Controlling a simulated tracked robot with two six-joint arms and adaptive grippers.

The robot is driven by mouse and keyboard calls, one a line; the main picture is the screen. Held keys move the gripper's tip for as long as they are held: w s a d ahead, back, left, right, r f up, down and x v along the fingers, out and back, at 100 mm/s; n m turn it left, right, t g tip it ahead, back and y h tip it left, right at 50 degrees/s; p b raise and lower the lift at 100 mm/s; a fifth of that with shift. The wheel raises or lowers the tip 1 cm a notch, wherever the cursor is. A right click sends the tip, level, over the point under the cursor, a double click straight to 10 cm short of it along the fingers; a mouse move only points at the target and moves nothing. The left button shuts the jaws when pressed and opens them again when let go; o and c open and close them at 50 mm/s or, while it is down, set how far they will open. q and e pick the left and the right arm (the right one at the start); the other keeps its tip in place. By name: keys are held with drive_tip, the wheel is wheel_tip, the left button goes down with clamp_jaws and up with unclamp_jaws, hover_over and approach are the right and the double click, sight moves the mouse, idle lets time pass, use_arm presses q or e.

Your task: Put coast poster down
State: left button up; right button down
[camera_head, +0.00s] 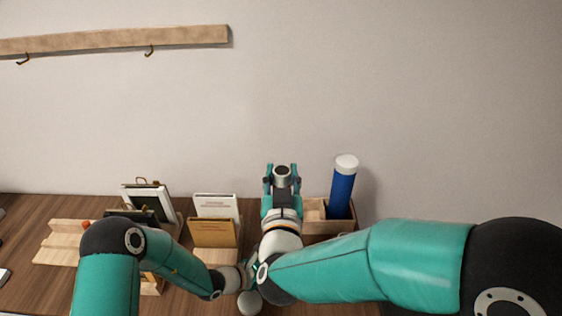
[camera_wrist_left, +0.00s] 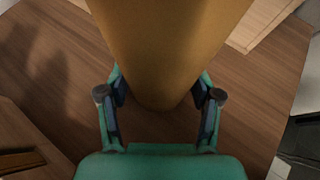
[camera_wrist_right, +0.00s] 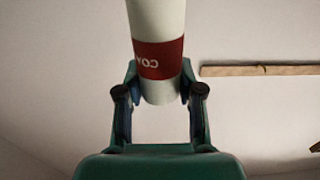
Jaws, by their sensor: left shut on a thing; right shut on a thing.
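The coast poster is a white roll (camera_wrist_right: 158,20) with a red band lettered "CO…", mirrored. My right gripper (camera_wrist_right: 159,92) is shut on it near one end. In the head view my right gripper (camera_head: 282,178) is raised at the middle, left of the wooden box (camera_head: 328,226), with a round grey end of the roll (camera_head: 282,171) between its fingers. My left gripper (camera_wrist_left: 158,95) is shut on a mustard-brown roll (camera_wrist_left: 165,45) over the table. In the head view the left fingers and that roll are not visible.
A blue roll with a white cap (camera_head: 342,190) stands tilted in the box, right of my right gripper. White (camera_head: 216,206) and mustard (camera_head: 212,233) cards stand left of it. Frames (camera_head: 148,197) and a wooden stand (camera_head: 60,243) are farther left. A hook rail (camera_head: 110,40) hangs on the wall.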

wheel_tip(320, 180, down, 8)
drive_tip(key=shift+r, duration=0.15)
idle(0.4)
drive_tip(key=c, duration=0.7)
unclamp_jaws()
drive_tip(key=shift+o, duration=0.2)
drive_tip(key=s, duration=1)
